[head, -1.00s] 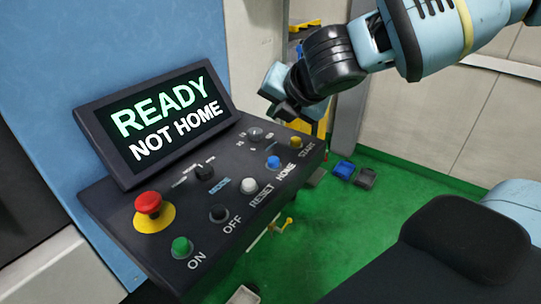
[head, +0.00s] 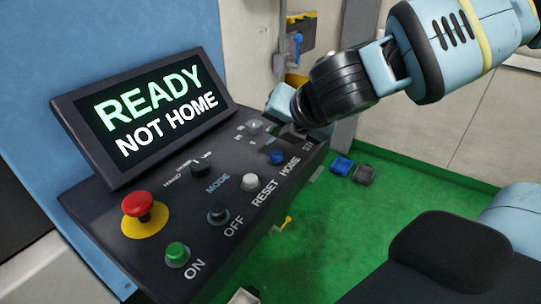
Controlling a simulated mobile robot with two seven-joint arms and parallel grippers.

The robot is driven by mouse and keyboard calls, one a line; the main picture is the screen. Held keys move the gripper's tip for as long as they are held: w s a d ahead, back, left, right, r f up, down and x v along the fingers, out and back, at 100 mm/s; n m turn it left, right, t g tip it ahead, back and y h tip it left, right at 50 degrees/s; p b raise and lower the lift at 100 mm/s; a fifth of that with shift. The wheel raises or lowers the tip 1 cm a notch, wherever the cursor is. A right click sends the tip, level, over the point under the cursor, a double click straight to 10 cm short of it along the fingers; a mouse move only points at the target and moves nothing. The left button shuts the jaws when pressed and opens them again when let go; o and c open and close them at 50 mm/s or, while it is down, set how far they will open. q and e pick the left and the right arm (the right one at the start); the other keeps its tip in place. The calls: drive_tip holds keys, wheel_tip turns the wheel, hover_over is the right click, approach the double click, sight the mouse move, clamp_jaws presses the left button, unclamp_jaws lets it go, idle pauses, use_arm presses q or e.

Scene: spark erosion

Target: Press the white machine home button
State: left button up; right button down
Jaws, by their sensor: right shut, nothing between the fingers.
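The control panel (head: 150,241) slopes across the left and middle of the head view. The button beside the word HOME is blue (head: 276,157). The white button (head: 250,182) sits beside the word RESET. My right gripper (head: 292,131) is shut and empty, low over the panel's far right end. Its fingers are just beyond the blue button and appear apart from it. It hides the yellow button by START and part of that word. Whether the fingers touch the panel, I cannot tell. The screen (head: 150,112) reads READY NOT HOME. My left gripper is out of view.
A red emergency stop (head: 138,204) stands up at the panel's left. A green ON button (head: 177,253), a black OFF button (head: 218,213) and mode knobs (head: 200,163) share the panel. Blue and dark objects (head: 352,171) lie on the green floor (head: 400,190), right of the panel.

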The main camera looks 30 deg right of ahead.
sight(279, 156)
drive_tip(key=shift+f+b, duration=0.3)
drive_tip(key=shift+f, duration=0.8)
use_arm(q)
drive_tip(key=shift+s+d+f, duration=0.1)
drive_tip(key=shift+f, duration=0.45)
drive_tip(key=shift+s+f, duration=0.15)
use_arm(e)
drive_tip(key=shift+f, duration=0.1)
idle(0.5)
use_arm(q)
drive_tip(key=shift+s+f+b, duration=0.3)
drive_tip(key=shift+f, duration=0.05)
use_arm(e)
drive_tip(key=shift+f, duration=0.35)
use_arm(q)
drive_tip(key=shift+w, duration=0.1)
use_arm(e)
drive_tip(key=shift+f, duration=0.15)
